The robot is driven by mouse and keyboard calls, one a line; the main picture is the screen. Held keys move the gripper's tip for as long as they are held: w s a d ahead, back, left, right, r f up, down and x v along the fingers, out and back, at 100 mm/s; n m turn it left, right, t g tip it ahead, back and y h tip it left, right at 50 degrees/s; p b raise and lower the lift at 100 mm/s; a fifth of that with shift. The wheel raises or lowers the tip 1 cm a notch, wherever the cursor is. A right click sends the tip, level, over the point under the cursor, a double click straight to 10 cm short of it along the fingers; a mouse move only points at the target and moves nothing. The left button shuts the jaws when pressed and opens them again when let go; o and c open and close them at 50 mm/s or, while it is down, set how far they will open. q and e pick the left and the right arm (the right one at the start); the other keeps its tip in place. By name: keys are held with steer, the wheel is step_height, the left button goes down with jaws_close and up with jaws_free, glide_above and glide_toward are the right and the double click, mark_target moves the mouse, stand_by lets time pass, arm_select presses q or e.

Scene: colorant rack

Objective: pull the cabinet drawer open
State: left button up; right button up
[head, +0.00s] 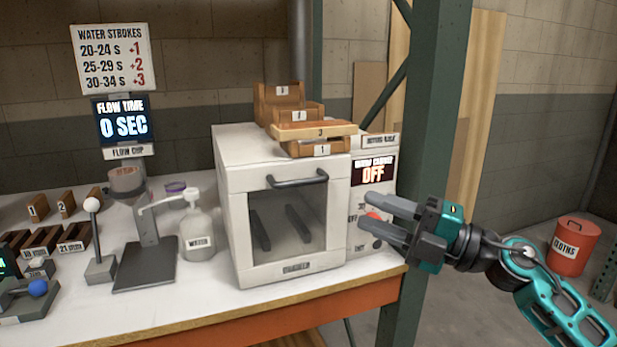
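No cabinet drawer can be clearly made out. A white cabinet-like unit (236,215) stands on the bench with a see-through front door (290,228) and a dark bar handle (298,179) across its top. The door looks shut, and dark upright parts show behind it. My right gripper (364,212) is open and empty, its two fingers apart and pointing left. It overlaps the unit's right-hand control panel (362,250) in the picture, near a red button; I cannot tell if it touches. My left gripper is not in view.
Numbered wooden trays (307,133) are stacked on the unit. A WATER pump bottle (198,228), a dark stand (147,262) and small numbered blocks (72,238) occupy the white bench (205,285). A green post (425,150) rises behind my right gripper. A red CLOTHS bin (573,248) stands on the floor.

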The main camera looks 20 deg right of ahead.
mark_target(308, 184)
steer(key=shift+n+g, duration=0.3)
steer(key=shift+n, duration=0.5)
steer(key=x, duration=0.4)
steer(key=p+x, duration=0.1)
steer(key=x, duration=0.3)
steer(key=r+p+x, duration=0.1)
steer(key=x, duration=0.3)
steer(key=shift+w+d+r, duration=0.1)
steer(key=shift+w+d, duration=0.1)
steer(key=shift+d, duration=0.15)
steer(key=shift+w+a+p, duration=0.3)
steer(key=shift+w+a, duration=0.05)
steer(key=shift+a, duration=0.1)
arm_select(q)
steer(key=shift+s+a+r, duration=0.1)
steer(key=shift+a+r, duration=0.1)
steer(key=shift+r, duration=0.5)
arm_select(e)
steer(key=shift+c, duration=0.4)
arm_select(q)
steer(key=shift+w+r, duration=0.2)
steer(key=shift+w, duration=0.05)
arm_select(e)
jaws_close()
